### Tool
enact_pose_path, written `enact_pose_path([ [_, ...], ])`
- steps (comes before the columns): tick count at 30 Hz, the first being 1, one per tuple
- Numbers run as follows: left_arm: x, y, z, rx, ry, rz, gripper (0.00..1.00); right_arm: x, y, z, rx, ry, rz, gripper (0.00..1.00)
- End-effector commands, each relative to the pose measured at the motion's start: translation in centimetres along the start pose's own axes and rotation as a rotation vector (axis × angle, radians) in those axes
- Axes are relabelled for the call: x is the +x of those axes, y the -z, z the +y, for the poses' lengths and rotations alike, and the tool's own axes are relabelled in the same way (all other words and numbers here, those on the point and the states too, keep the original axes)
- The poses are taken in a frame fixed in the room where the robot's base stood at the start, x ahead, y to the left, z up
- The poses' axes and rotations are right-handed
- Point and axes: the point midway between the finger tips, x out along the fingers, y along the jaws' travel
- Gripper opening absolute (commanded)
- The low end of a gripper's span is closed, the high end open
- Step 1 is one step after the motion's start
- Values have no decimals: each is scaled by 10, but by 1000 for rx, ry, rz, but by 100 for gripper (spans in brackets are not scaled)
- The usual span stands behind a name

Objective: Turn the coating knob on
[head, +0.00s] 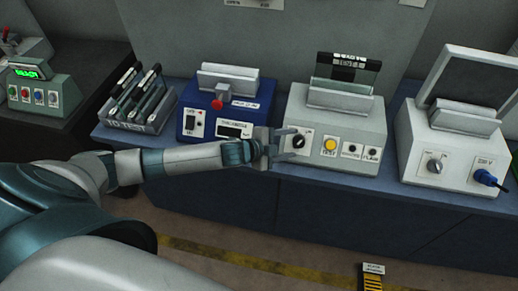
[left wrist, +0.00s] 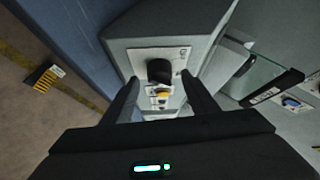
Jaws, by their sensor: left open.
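A black round knob (head: 299,142) is on the front of the white-grey middle machine (head: 322,118), at its left end. Its label is too small to read. In the left wrist view the knob (left wrist: 158,70) shows between the two fingertips. My left gripper (head: 287,145) is open, pointing at the machine's front with one finger to each side of the knob. I cannot tell whether the fingers touch it. A second, grey knob (head: 433,165) is on the white machine at the right. My right gripper is not in view.
A yellow button (head: 330,145) and two small black controls sit right of the black knob. A framed glass plate (head: 347,72) stands on the middle machine. A blue machine (head: 222,108) and a rack of frames (head: 140,100) stand to its left. A blue plug (head: 485,177) is at the right.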

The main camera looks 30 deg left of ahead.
Motion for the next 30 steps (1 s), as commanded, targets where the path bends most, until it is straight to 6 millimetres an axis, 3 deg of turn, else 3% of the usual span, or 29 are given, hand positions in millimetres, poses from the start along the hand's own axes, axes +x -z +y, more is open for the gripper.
enact_pose_path([
  [21, -120, -1, 3, 3, -2, 1, 53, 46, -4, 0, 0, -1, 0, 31],
  [30, -147, 0, 1, 1, -1, 1, 53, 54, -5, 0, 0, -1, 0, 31],
])
